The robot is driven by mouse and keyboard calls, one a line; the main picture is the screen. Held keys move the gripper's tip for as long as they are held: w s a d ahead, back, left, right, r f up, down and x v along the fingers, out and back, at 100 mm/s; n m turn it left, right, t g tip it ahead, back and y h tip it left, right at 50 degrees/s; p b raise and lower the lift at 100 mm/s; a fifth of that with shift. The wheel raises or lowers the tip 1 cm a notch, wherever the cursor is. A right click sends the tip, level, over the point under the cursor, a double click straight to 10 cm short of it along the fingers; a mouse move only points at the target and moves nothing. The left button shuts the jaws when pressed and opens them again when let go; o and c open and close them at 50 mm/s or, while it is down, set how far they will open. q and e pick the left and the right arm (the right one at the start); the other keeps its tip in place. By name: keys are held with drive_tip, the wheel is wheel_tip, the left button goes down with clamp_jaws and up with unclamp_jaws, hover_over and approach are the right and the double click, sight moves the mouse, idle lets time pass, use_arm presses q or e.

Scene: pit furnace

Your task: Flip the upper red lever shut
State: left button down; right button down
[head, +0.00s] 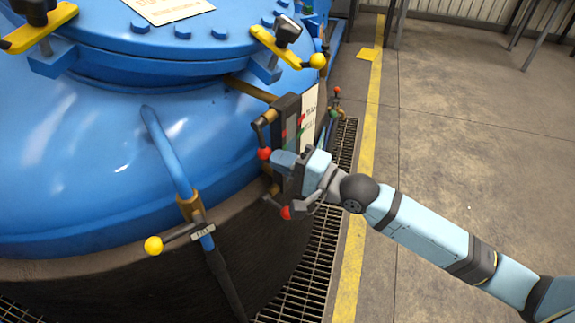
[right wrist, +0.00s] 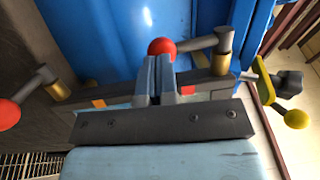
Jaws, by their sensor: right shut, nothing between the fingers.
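The upper red lever (head: 264,153) is a short dark handle with a red ball, hanging down from a brass fitting at the top of the dark gauge bar. In the right wrist view, its ball (right wrist: 162,48) lies just beyond my fingertips and its handle runs right to the brass fitting. My right gripper (head: 284,160) is shut and empty, in front of the gauge bar (head: 292,115) and beside that ball; I cannot tell whether they touch. The lower red lever (head: 287,213) sits below the gripper; its ball (right wrist: 8,113) is at the left in the wrist view. My left gripper is not in view.
The blue vessel (head: 90,170) fills the left. A yellow-ball valve (head: 154,245) is on a pipe at front. A yellow clamp handle (head: 290,48) sits above the gauge. Floor grating (head: 305,285) lies below; the concrete floor (head: 470,130) at right is open.

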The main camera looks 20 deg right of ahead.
use_arm(q)
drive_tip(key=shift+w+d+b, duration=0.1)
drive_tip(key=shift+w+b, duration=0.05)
drive_tip(key=shift+b, duration=0.15)
use_arm(e)
drive_tip(key=shift+w+a+f+y, duration=0.3)
drive_tip(key=shift+w+a, duration=0.05)
drive_tip(key=shift+w, duration=0.2)
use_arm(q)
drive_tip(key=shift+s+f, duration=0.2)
use_arm(e)
drive_tip(key=shift+f, duration=0.1)
